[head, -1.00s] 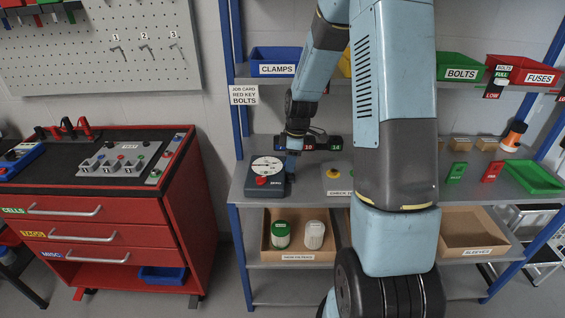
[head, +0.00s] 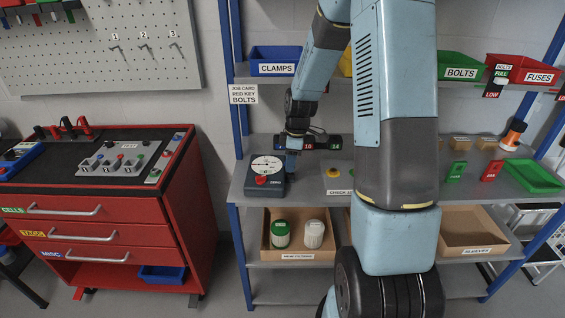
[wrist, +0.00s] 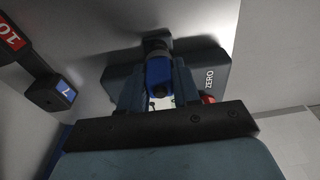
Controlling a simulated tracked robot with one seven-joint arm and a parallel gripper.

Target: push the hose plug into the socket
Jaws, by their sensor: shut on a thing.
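My gripper (head: 292,152) hangs over the middle shelf, just right of and behind a dark dial box. In the wrist view its two fingers (wrist: 156,85) are shut on a blue cylindrical piece (wrist: 158,73) with a dark collar at its far end. I cannot tell for sure that this piece is the hose plug. The dial box (head: 264,177), with a white dial and red button, shows behind the piece in the wrist view, marked ZERO (wrist: 209,79). Whether the piece touches anything is unclear. I cannot make out a hose or socket.
A dark bar (head: 321,143) with coloured number tags stands behind my gripper; its blue 7 end (wrist: 64,88) is at left in the wrist view. A grey panel with a yellow button (head: 334,174) lies to the right. A red cabinet (head: 110,220) stands left.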

